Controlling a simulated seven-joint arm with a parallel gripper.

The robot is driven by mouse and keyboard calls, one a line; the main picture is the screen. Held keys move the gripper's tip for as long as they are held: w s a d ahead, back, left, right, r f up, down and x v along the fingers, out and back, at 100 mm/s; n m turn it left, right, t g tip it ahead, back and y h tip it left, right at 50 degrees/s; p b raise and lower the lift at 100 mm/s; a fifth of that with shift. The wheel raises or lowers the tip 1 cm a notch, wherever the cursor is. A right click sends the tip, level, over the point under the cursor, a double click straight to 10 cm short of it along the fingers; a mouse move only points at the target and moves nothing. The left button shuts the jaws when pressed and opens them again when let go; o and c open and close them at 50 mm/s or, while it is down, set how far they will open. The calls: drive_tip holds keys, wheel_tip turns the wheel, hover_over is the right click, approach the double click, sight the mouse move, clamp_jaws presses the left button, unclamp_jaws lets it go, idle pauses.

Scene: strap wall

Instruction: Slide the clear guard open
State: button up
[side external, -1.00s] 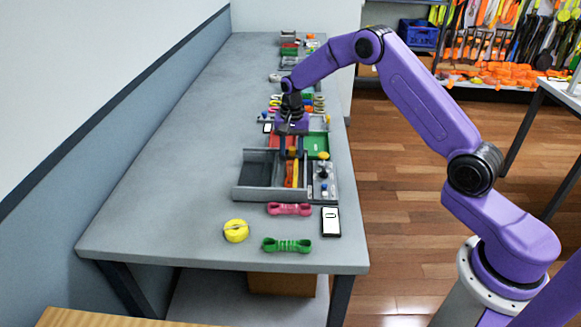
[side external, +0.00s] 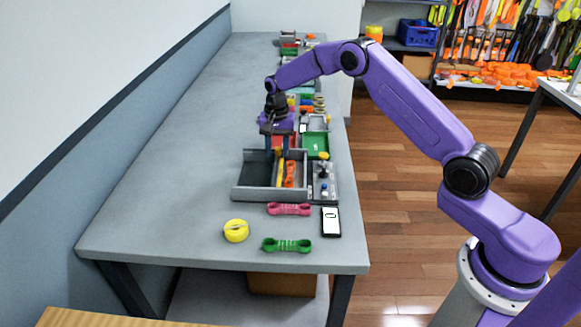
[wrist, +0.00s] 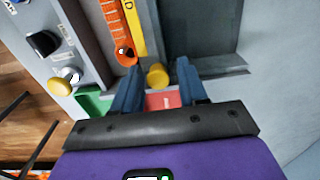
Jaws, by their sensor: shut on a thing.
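A grey open-topped box (side external: 238,188) stands on the bench, and it also shows in the wrist view (wrist: 220,66). My gripper (side external: 278,150) is upright over the box's far edge. In the wrist view its blue fingers (wrist: 157,75) are on either side of a small round yellow knob (wrist: 157,77), and it is shut on it. The clear guard itself is hard to make out. An orange holed strip (wrist: 117,32) and a yellow lettered strip (wrist: 135,22) lie uncovered in the box, left of the knob in the wrist view.
A grey control panel (side external: 324,192) with knobs adjoins the box's right side. A green tray (side external: 314,143) is behind it. In front lie a pink strap (side external: 289,209), a green strap (side external: 287,245), a yellow roll (side external: 236,230) and a white-faced device (side external: 331,221). The bench to the left is clear.

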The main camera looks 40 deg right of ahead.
drive_tip(key=shift+w+a+f, duration=0.45)
drive_tip(key=shift+w+a, duration=0.15)
drive_tip(key=shift+w, duration=0.2)
idle(0.4)
drive_tip(key=o, duration=0.6)
drive_tip(key=shift+a, duration=0.1)
drive_tip(key=shift+c, duration=0.2)
drive_tip(key=shift+w+a+r, duration=0.1)
drive_tip(key=shift+a+r, duration=0.05)
drive_tip(key=shift+r, duration=1.45)
drive_tip(key=shift+w+a+r, duration=0.1)
drive_tip(key=shift+r, duration=1.5)
drive_tip(key=shift+r, duration=0.15)
drive_tip(key=c, duration=0.6)
drive_tip(key=shift+s+r, duration=0.1)
drive_tip(key=shift+r, duration=2.75)
drive_tip(key=shift+c, duration=0.2)
